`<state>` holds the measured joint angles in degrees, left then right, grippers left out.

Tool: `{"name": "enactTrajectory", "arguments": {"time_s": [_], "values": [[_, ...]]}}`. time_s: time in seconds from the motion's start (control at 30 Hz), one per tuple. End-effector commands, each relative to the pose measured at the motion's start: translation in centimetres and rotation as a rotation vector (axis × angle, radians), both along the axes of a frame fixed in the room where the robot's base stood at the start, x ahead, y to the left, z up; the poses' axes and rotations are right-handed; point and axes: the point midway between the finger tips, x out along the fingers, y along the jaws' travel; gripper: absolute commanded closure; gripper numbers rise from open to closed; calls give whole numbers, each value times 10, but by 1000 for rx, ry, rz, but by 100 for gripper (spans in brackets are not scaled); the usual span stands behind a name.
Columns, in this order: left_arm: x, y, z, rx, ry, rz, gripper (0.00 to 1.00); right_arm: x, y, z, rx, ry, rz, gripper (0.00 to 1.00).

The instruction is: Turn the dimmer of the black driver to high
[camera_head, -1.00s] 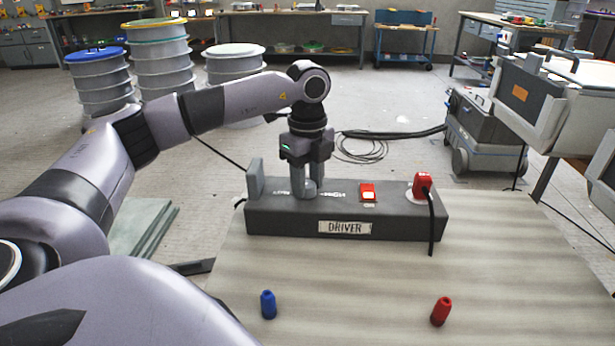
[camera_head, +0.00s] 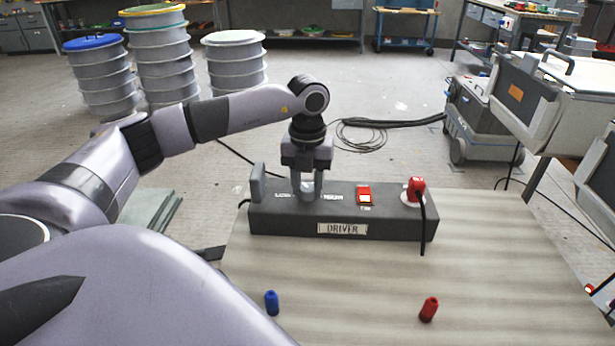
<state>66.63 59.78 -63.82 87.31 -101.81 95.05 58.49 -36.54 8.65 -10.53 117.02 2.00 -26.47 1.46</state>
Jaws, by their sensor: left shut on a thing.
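The black driver (camera_head: 283,222) is a long dark box with a "DRIVER" label, lying on the table. Its dimmer knob (camera_head: 308,190) is on the top face at the left, between two white markings; the right one seems to read "HIGH". My left gripper (camera_head: 308,188) points straight down from above and is shut on the dimmer knob, which its fingers partly hide. Which way the knob points cannot be seen. A red rocker switch (camera_head: 364,195) is on the top to the right of the knob. My right gripper is not in view.
A red plug (camera_head: 416,187) with a black cable stands at the driver's right end.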

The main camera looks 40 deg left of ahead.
Motion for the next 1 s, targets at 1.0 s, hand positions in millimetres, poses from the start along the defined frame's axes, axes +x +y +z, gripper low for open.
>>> {"name": "enactTrajectory", "arguments": {"time_s": [1.0], "values": [[0,0,1,-1,-2,-965,94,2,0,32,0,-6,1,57]]}}
